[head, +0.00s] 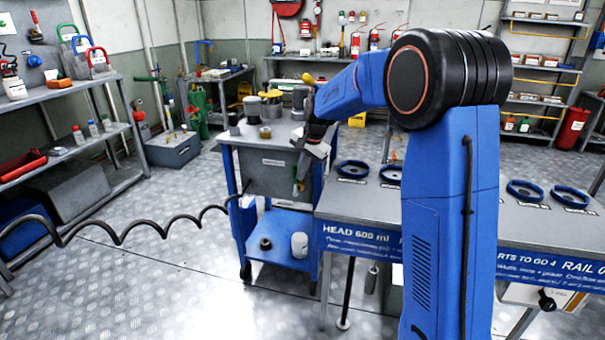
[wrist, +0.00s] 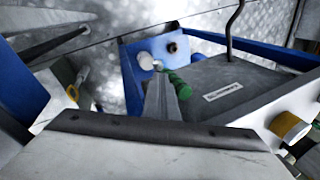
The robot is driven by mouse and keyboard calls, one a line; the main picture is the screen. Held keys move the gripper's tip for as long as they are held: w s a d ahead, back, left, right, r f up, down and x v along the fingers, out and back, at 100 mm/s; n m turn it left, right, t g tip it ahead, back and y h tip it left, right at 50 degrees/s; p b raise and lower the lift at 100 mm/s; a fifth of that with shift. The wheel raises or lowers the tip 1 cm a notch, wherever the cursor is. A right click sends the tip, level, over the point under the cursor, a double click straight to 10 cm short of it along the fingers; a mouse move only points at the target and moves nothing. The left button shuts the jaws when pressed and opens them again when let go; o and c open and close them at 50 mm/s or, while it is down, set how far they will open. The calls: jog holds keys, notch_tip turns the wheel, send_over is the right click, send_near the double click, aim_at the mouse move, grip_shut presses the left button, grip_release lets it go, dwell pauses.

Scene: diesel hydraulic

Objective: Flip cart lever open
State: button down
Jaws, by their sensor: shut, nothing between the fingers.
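The blue-framed cart (head: 226,165) with a grey cabinet body stands in the middle of the head view. A small green-handled lever (head: 297,187) shows low on the right side of its cabinet front. In the wrist view the green handle (wrist: 178,84) lies just right of the fingertips, beside the labelled grey cabinet front (wrist: 215,95). My gripper (head: 303,163) points down in front of the cart, just above the lever. In the wrist view my gripper (wrist: 160,95) is shut and empty. Whether it touches the handle I cannot tell.
Several jars and cans (head: 272,105) stand on the cart top. A white bottle (head: 299,245) and a dark ring (head: 265,243) sit on its lower shelf. A bench (head: 345,205) with blue rings is close at right. A coiled black hose (head: 120,238) hangs at left.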

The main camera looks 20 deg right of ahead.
jog(key=shift+a, duration=0.15)
jog(key=shift+w+a+r+g+h, duration=0.15)
jog(key=shift+w+a+g+h, duration=0.35)
jog(key=shift+a+h, duration=0.4)
jog(key=w+a+f+g+h, duration=0.2)
jog(key=w+a+g+h, duration=0.1)
jog(key=a+h, duration=0.2)
jog(key=shift+w+a+n, duration=0.25)
jog(key=shift+a+n, duration=0.05)
jog(key=shift+a, duration=0.05)
